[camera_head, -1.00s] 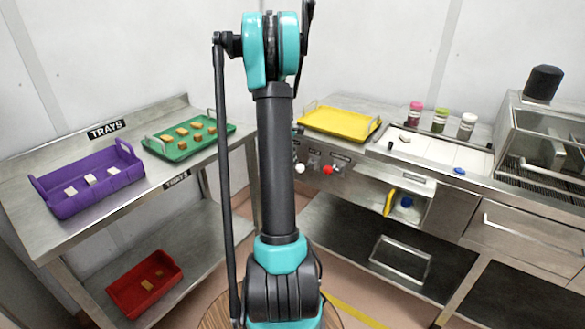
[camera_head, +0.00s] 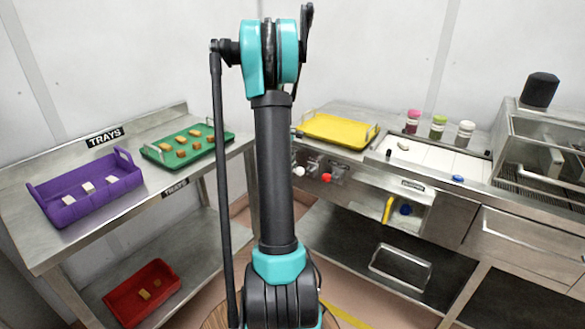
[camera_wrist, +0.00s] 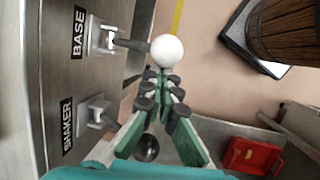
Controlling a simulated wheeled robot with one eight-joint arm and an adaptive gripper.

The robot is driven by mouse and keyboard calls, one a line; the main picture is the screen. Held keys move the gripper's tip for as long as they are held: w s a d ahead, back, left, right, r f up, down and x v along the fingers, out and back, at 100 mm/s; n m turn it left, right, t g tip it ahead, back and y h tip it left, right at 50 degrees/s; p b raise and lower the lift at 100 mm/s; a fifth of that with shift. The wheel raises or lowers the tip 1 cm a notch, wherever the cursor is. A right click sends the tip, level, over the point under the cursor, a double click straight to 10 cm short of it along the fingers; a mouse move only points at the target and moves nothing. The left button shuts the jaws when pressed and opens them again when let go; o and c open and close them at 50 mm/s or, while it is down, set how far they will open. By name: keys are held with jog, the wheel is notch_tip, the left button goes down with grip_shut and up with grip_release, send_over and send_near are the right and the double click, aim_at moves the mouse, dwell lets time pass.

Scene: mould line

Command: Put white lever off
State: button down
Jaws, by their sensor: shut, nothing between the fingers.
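The white lever's round white knob (camera_wrist: 167,50) shows in the wrist view at the end of a dark rod, which sticks out from a metal bracket beside the BASE label (camera_wrist: 79,32). The knob also shows small in the head view (camera_head: 298,171), left of the red knob (camera_head: 326,178). My gripper (camera_wrist: 163,76) has green fingers drawn together and empty. Its tips are right at the white knob's near side in the wrist view; I cannot tell whether they touch it. The arm hides part of the panel in the head view.
A second bracket (camera_wrist: 95,112) sits by the SHAKER label (camera_wrist: 67,125), with a black knob (camera_wrist: 147,148) near my fingers. The yellow tray (camera_head: 366,146) stands above the levers. A red crate (camera_wrist: 253,155) is low behind. Open floor lies right of the panel.

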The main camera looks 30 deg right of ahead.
jog(key=shift+w+a+f, duration=0.1)
jog(key=w+r, duration=0.6)
jog(key=r, duration=0.1)
jog(key=shift+w, duration=0.15)
dwell(0.3)
dwell(0.3)
jog(key=s+a+f+m+t, duration=0.1)
jog(key=s+a+t, duration=0.1)
jog(key=s+a, duration=0.55)
jog(key=s+a+f+m+t+y, duration=0.15)
jog(key=s+a, duration=0.25)
jog(key=a, duration=0.7)
jog(key=s+a+f+t, duration=0.1)
jog(key=s+a, duration=0.5)
jog(key=a, duration=0.3)
jog(key=s+a+f+m+t+y, duration=0.1)
jog(key=s+a+f+t, duration=0.1)
jog(key=s+a+f, duration=0.3)
jog(key=s+a, duration=0.2)
jog(key=s, duration=0.2)
jog(key=shift+s+f+m, duration=0.15)
jog(key=shift+s+m, duration=0.05)
jog(key=shift+m, duration=0.15)
